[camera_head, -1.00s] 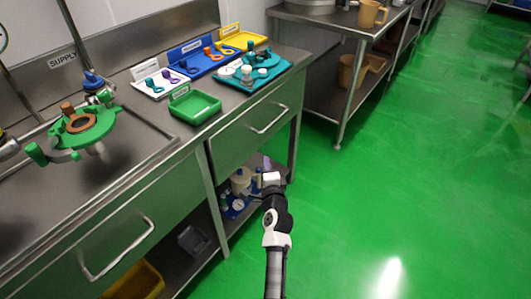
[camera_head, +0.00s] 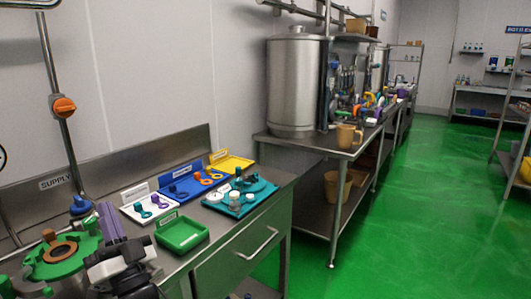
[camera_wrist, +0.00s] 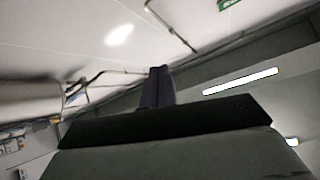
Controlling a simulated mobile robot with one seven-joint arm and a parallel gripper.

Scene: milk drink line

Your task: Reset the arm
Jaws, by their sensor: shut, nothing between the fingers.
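My gripper (camera_head: 110,222) is at the lower left of the head view, raised in front of the steel counter, with its purple fingers together and pointing up. Nothing shows between them. In the wrist view the shut fingers (camera_wrist: 157,88) stand up from the dark gripper body, with the ceiling and wall behind them. My arm's wrist covers part of the counter, close to the green valve fitting (camera_head: 62,255) in the picture. I cannot tell whether they touch.
On the counter stand a green tray (camera_head: 203,229), a white tray (camera_head: 133,215), a blue tray (camera_head: 168,196), a yellow tray (camera_head: 243,163) and a teal tray with parts (camera_head: 222,205). A steel tank (camera_head: 296,85) stands behind. The green floor (camera_head: 420,220) at right is clear.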

